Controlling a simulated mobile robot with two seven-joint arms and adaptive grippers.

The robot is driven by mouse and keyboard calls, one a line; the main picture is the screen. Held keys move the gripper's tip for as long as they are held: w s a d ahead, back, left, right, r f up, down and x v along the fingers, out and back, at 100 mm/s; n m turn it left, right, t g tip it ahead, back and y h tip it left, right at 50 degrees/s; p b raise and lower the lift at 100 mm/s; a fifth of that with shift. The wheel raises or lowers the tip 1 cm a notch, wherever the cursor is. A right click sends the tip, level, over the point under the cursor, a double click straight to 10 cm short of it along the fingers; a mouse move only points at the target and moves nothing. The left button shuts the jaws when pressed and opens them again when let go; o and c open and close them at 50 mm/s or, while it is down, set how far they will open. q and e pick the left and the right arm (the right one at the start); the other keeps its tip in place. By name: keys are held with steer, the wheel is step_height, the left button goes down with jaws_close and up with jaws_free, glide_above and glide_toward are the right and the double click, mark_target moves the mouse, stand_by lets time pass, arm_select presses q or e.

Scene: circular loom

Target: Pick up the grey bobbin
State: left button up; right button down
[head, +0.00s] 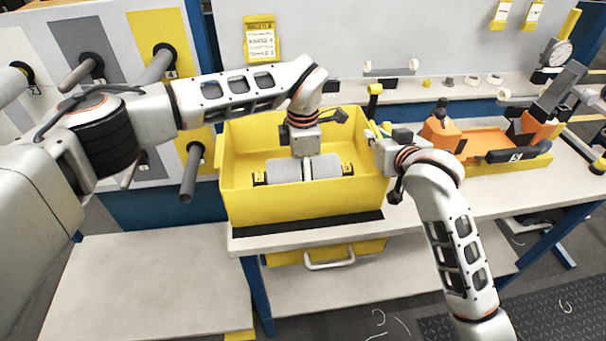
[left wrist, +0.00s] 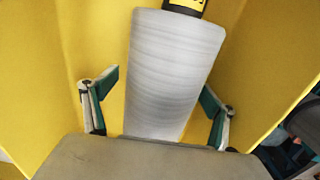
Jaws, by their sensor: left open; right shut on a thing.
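The grey bobbin (head: 333,167) lies in the yellow bin (head: 300,205), with a black and yellow end piece at its left end. It fills the middle of the left wrist view (left wrist: 170,75). My left gripper (head: 306,172) points down over the bobbin's middle. In the left wrist view its two fingers (left wrist: 158,100) stand apart, one on each side of the bobbin, with a gap beside it. My right gripper (head: 371,132) is shut at the bin's right rim, seemingly on that rim; its fingertips are small and partly hidden.
An orange and yellow fixture (head: 480,143) stands on the bench right of the bin. A panel with several pegs (head: 190,172) is at the left. Bin walls rise close around the left gripper. A lower white table top (head: 145,280) at the left front is clear.

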arm_select(q)
steer(key=shift+r, duration=0.1)
steer(key=c, duration=1.9)
step_height(320, 180, up, 10)
steer(key=o, duration=1.1)
steer(key=c, duration=1.3)
step_height(320, 180, up, 8)
